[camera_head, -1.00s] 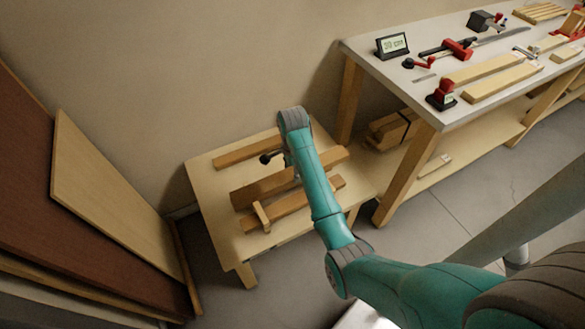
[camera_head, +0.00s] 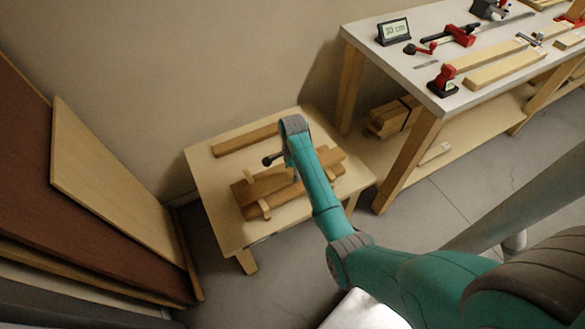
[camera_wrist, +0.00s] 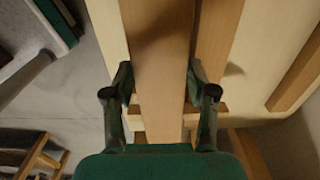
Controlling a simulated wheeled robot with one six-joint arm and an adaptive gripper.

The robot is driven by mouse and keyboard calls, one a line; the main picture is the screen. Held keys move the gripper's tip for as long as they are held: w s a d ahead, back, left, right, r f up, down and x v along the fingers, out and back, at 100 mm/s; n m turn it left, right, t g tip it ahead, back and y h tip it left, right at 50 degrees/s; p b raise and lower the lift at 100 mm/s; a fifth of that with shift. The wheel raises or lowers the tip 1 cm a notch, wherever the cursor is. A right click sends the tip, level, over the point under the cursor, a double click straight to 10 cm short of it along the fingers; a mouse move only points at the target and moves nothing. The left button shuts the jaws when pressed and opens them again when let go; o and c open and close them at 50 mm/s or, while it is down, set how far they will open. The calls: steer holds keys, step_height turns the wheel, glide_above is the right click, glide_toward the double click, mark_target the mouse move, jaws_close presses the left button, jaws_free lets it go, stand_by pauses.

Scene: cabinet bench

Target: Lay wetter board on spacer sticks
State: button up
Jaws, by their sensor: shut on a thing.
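My gripper (camera_wrist: 160,95) is shut across a brown board (camera_wrist: 158,50), with one finger on each long side. In the head view the held board (camera_head: 262,184) is over the low table, just above or on the spacer sticks; I cannot tell whether it touches. One spacer stick (camera_head: 264,208) pokes out at its front, and a stick end (camera_head: 250,177) shows behind it. In the wrist view a stick (camera_wrist: 220,107) crosses beneath the held board. A lower board (camera_head: 292,201) lies under the stick, partly covered. Another board (camera_head: 245,138) lies apart at the table's back.
The low table (camera_head: 215,180) stands against the wall. A workbench (camera_head: 400,75) with clamps, boards and a small display (camera_head: 393,32) rises to the right. Large panels (camera_head: 110,190) lean at the left. Blocks (camera_head: 393,117) sit on the bench's lower shelf.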

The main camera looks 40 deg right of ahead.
steer(key=shift+f, duration=0.6)
stand_by(0.7)
stand_by(0.3)
steer(key=o, duration=1.2)
steer(key=shift+o, duration=0.2)
steer(key=shift+c, duration=0.6)
steer(key=shift+r, duration=0.1)
steer(key=shift+r, duration=4.9)
